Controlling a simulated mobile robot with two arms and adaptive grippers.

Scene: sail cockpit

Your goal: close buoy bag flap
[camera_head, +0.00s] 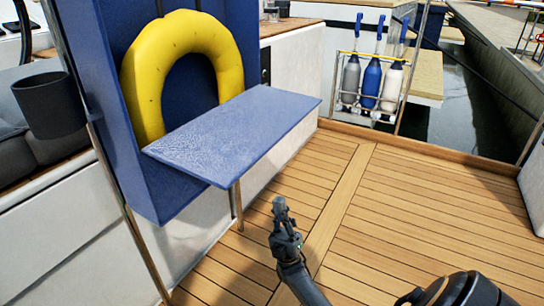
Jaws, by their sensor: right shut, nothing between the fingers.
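The buoy bag (160,205) is a dark blue pouch standing upright at the left, with a yellow horseshoe buoy (187,36) in it. Its blue flap (235,135) is folded down and out, lying about level in front of the buoy and hiding the buoy's lower part. My right gripper (280,203) is shut and empty. It is over the deck, below and to the right of the flap's near corner, apart from it. My left gripper is not in view.
The wooden deck (390,215) is clear on the right. A thin post (238,207) stands under the flap. A dark cup-like holder (50,104) is at the left. A rack with several fenders (371,82) hangs at the back right, near the water.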

